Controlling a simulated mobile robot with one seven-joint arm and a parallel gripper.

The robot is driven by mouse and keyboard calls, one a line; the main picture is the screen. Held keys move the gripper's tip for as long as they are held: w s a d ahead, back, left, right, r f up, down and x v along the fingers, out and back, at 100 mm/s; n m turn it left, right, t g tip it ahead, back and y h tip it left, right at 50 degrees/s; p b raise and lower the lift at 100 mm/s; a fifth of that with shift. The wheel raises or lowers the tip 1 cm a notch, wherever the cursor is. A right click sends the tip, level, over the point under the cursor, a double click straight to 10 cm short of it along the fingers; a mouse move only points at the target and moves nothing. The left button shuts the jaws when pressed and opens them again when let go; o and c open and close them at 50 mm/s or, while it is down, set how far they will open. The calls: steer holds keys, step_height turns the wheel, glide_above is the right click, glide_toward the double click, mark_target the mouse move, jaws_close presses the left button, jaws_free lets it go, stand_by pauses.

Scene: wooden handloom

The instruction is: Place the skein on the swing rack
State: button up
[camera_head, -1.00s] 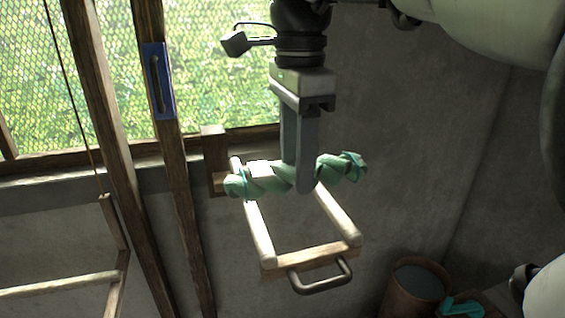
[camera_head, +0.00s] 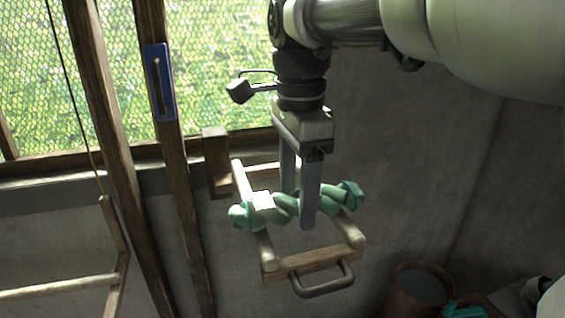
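The skein (camera_head: 282,205) is a twisted teal-green roll with knotted ends. It lies crosswise over the two pale side rails of the swing rack (camera_head: 312,263) and appears to rest on them. The rack is a wooden frame with a metal handle at its front, fixed to the wall at its back. My gripper (camera_head: 299,207) points down at the middle of the skein. Its fingers are spread, one behind the skein and one in front, with a gap between them. The far fingertip is hidden behind the skein.
A blue plate with a handle (camera_head: 160,82) is on a wooden post left of the rack. A brown bucket (camera_head: 413,290) stands at the lower right, with more teal yarn (camera_head: 463,310) beside it. A wooden frame (camera_head: 60,286) is at lower left.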

mark_target(297, 195)
steer(key=shift+r, duration=0.1)
step_height(297, 195, up, 12)
steer(key=p, duration=0.1)
steer(key=shift+p, duration=0.35)
